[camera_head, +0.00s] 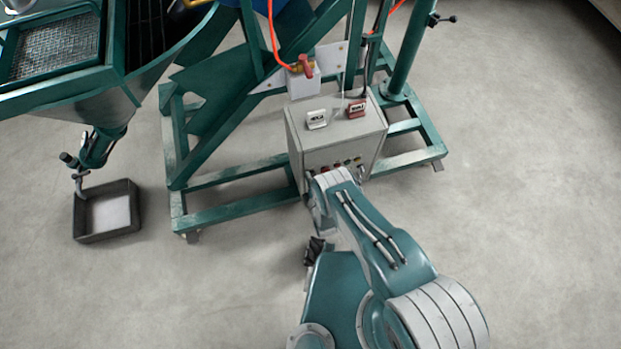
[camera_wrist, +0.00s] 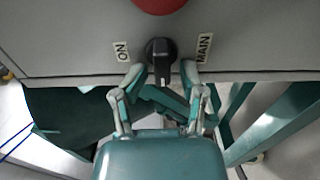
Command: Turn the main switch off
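In the wrist view the main switch (camera_wrist: 159,58) is a black rotary knob on a grey panel, its grip pointing down toward my gripper. An ON label (camera_wrist: 122,51) is to its left and a MAIN label (camera_wrist: 204,47) to its right. My gripper (camera_wrist: 161,72) is open, with one finger on each side of the knob's grip. Whether the fingers touch it I cannot tell. In the head view the control box (camera_head: 338,138) stands on the green frame. My arm reaches its front and hides the main switch and my gripper.
A red round button (camera_wrist: 158,4) sits just above the switch. Green frame bars (camera_head: 240,207) surround the box. A dark tray (camera_head: 108,212) lies at left. Floor at right is clear.

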